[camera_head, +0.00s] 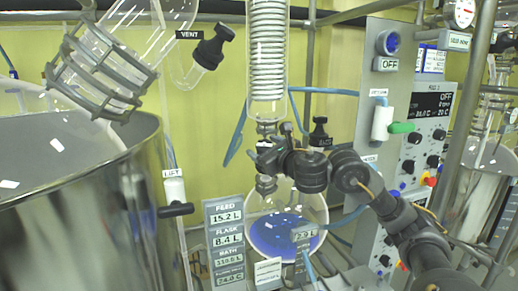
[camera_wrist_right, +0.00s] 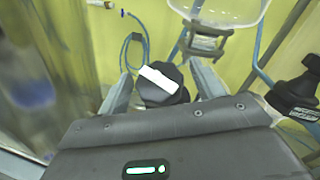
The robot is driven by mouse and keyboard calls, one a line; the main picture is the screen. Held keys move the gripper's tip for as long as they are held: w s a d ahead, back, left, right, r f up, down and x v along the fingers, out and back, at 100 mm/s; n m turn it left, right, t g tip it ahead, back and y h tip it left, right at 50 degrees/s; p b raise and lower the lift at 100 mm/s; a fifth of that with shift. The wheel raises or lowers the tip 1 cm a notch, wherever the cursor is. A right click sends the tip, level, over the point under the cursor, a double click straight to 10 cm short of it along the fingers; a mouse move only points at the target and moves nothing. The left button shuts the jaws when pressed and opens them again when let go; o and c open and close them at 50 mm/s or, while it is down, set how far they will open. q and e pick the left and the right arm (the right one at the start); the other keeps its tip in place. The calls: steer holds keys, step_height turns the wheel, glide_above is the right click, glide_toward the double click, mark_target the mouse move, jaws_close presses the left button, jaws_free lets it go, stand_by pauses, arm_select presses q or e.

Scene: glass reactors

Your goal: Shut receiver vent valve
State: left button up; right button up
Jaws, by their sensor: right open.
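My right arm comes in from the lower right in the head view. Its dark gripper (camera_head: 270,158) is in front of the glassware above the round receiver flask (camera_head: 285,235), which holds blue liquid. In the right wrist view the gripper (camera_wrist_right: 160,92) is open, with a finger on each side of a black valve knob (camera_wrist_right: 160,86) with a white bar on top. I cannot tell whether the fingers touch this knob. The arm seems to hide it in the head view. A second black knob (camera_head: 320,132) with a small label stands just right of the gripper. My left gripper is out of view.
A black knob labelled VENT (camera_head: 213,45) is at the upper left. A LIFT valve (camera_head: 175,188) stands beside the large metal bath (camera_head: 90,220). A control panel (camera_head: 420,130) is on the right. In the wrist view, another labelled black knob (camera_wrist_right: 298,92) is close on the right.

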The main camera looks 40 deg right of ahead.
steer(key=shift+w, duration=0.15)
steer(key=shift+c, duration=1.2)
steer(key=c, duration=0.8)
steer(key=shift+o, duration=0.2)
